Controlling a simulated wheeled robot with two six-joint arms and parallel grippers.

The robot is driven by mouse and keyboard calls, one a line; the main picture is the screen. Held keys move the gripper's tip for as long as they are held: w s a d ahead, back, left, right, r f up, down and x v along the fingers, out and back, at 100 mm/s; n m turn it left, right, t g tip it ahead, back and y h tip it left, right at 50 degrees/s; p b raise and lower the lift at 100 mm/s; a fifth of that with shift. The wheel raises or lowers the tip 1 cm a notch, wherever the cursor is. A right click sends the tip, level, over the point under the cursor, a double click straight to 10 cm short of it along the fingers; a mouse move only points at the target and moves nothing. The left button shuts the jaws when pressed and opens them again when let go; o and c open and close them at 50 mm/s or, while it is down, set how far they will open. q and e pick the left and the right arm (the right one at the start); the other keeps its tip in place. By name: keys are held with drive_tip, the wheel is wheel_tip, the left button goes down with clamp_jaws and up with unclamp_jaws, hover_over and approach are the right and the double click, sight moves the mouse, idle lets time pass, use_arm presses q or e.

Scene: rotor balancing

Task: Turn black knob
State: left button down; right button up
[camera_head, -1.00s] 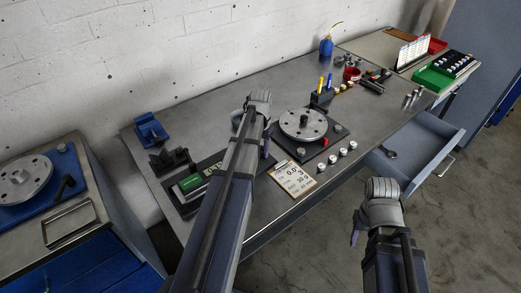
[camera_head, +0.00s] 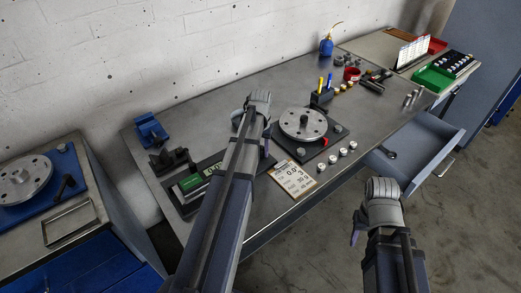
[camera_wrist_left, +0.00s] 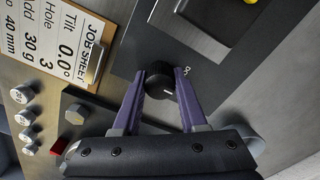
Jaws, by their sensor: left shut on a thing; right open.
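The black knob (camera_wrist_left: 160,82) is round and ribbed, with a white mark on its face. It sits on a dark panel (camera_wrist_left: 128,65) in the left wrist view. My left gripper (camera_wrist_left: 162,76) is shut on the knob, with one purple finger on each side of it. In the head view my left arm hides the knob, and it covers part of the dark unit with the green display (camera_head: 191,183). My right gripper (camera_head: 356,232) is open and empty, in front of the bench by the open drawer.
A rotor disc (camera_head: 303,122) stands on its base to the right of my left arm. A job sheet (camera_head: 292,179) lies near the bench's front edge, with several small weights (camera_head: 335,159) beside it. The open drawer (camera_head: 425,143) juts out at the right.

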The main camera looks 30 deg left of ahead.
use_arm(q)
drive_tip(key=shift+c, duration=2.2)
unclamp_jaws()
drive_tip(key=shift+r, duration=0.1)
wheel_tip(320, 180, up, 8)
drive_tip(key=p, duration=0.7)
drive_tip(key=shift+p, duration=0.4)
drive_tip(key=shift+f, duration=0.2)
drive_tip(key=s+d+m, duration=0.2)
drive_tip(key=s+d, duration=0.3)
drive_tip(key=d, duration=0.5)
drive_tip(key=s+d+m, duration=0.2)
drive_tip(key=s+d, duration=0.4)
drive_tip(key=d, duration=0.4)
drive_tip(key=s+d+m+y, duration=0.1)
drive_tip(key=s+d, duration=0.4)
drive_tip(key=d, duration=0.5)
drive_tip(key=shift+s+d+m, duration=0.2)
drive_tip(key=shift+s+m, duration=0.1)
drive_tip(key=shift+m, duration=0.2)
drive_tip(key=shift+r, duration=0.1)
